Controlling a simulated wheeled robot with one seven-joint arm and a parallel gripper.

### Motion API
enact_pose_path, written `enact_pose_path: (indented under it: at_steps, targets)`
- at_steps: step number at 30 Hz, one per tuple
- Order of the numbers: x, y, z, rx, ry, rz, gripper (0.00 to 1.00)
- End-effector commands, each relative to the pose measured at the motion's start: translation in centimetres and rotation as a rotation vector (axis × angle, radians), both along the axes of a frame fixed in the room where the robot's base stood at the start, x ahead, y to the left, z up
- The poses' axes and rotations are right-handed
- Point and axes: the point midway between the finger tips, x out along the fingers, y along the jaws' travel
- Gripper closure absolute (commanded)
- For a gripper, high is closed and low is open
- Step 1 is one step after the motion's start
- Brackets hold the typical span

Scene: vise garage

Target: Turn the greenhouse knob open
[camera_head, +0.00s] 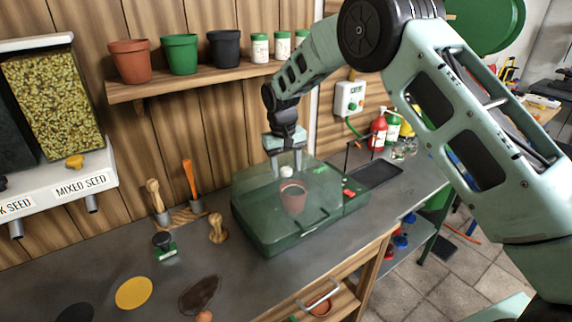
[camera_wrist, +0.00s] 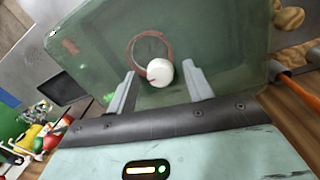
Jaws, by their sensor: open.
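The greenhouse (camera_head: 262,222) is a green see-through box on the workbench, and a terracotta pot (camera_head: 293,197) shows inside it. A white round knob (camera_head: 286,170) sits on top of its lid. In the wrist view the knob (camera_wrist: 159,72) lies just beyond and between my fingertips, with the pot's rim seen through the lid behind it. My gripper (camera_head: 287,166) points down over the lid, open, with its fingers on either side of the knob. I cannot tell whether the fingers touch it.
A shelf (camera_head: 200,82) with several pots and bottles hangs on the wall behind. The bench's front left has loose flat items.

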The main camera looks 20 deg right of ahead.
Motion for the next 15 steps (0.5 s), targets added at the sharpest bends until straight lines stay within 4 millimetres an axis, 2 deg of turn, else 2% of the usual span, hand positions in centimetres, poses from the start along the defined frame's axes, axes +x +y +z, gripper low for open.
enact_pose_path:
  at_steps: [4,8,15]
  targets:
    - [0.0,0.1,0.5,0.000,-0.002,0.000,0.48]
    - [0.1,0.2,2.2,0.001,-0.004,0.001,0.48]
    - [0.1,0.6,7.6,0.002,-0.007,0.001,0.48]
